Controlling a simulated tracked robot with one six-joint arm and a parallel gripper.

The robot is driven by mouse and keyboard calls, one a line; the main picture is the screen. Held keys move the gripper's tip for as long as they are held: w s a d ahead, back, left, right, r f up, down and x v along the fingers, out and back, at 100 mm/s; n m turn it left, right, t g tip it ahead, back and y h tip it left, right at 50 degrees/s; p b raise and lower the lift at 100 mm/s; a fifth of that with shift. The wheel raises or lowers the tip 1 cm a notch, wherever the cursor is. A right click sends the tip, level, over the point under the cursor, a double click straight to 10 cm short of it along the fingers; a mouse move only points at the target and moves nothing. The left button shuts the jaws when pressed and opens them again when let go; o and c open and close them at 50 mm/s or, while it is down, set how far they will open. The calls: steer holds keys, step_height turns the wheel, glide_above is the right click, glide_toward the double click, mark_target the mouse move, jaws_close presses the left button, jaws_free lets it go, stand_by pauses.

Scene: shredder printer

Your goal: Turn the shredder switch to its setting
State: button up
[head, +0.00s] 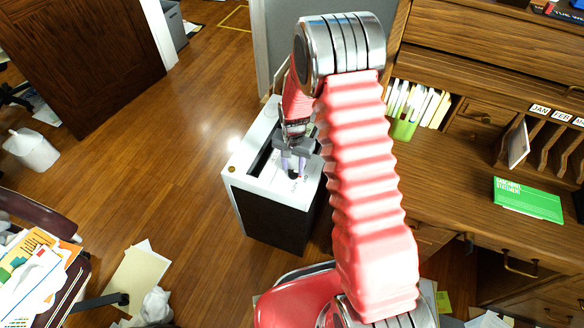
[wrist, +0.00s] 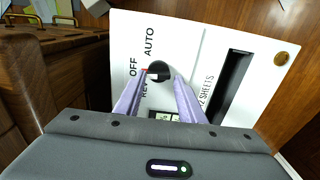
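The white-topped shredder (head: 265,180) stands on the floor beside the desk. Its top (wrist: 212,58) fills the middle of the wrist view. The round black switch knob (wrist: 158,71) sits beside the printed labels AUTO, OFF and REV. A light mark on the knob, with a bit of red at its left edge, points left towards the OFF and REV side; the exact setting is hard to tell. My gripper (wrist: 160,77) is open, with its lavender fingertips on either side of the knob. Contact cannot be made out. The gripper also shows over the shredder in the head view (head: 293,168).
The dark paper slot (wrist: 233,85) lies right of the knob in the wrist view. The wooden desk (head: 450,170), with a green booklet (head: 528,199), stands to the right. Open wooden floor (head: 180,170) lies left of the shredder, with loose papers (head: 135,280) near the front.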

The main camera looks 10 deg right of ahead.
steer(key=shift+o, duration=1.4)
steer(key=shift+s+f, duration=0.1)
steer(key=shift+s, duration=0.1)
step_height(320, 180, up, 14)
steer(key=shift+f, duration=0.15)
